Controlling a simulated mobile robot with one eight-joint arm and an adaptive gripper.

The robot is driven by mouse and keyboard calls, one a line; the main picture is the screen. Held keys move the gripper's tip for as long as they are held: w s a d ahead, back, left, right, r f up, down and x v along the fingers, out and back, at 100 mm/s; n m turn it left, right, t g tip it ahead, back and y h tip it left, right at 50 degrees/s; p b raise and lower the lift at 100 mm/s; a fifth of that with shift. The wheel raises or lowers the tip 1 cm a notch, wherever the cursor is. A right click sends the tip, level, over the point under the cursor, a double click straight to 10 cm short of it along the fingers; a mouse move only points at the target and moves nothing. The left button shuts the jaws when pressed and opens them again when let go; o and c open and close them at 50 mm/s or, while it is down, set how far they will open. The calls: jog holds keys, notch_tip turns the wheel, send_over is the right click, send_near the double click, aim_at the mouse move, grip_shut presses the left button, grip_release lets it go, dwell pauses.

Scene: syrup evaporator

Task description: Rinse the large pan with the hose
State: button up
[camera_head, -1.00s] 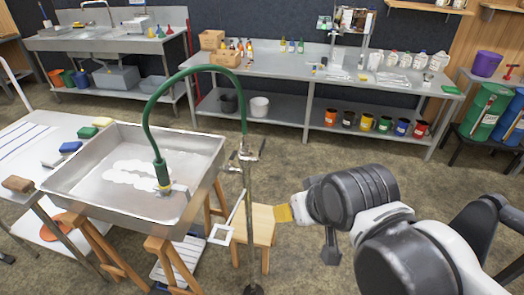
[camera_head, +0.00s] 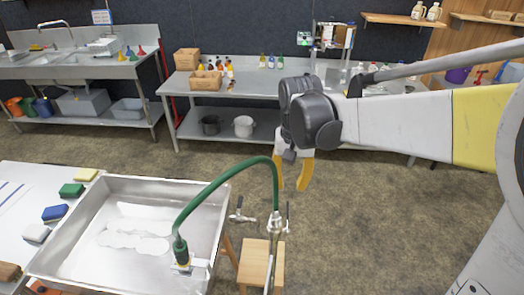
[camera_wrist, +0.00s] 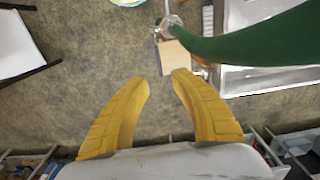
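The large metal pan (camera_head: 88,215) stands at the lower left in the head view, with whitish patches on its floor. A green hose (camera_head: 225,184) arches from a standpipe with a tap (camera_head: 277,222) over the pan's right side. Its nozzle (camera_head: 181,252) hangs down inside the pan near the right. My gripper (camera_head: 293,185) has yellow fingers pointing down, above and just right of the hose arch in the picture. In the wrist view the fingers (camera_wrist: 159,85) are apart with nothing between them; the hose (camera_wrist: 255,40) crosses the upper right.
A wooden stool (camera_head: 256,265) stands beside the standpipe. Sponges, including a green one (camera_head: 72,190), lie on the white table left of the pan. A steel bench (camera_head: 185,85) and a sink (camera_head: 75,68) line the back. Open floor lies between.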

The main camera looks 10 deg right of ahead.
aim_at(288, 208)
notch_tip(288, 208, down, 11)
jog(key=b, duration=0.3)
jog(key=shift+w+d+r, duration=0.1)
grip_shut()
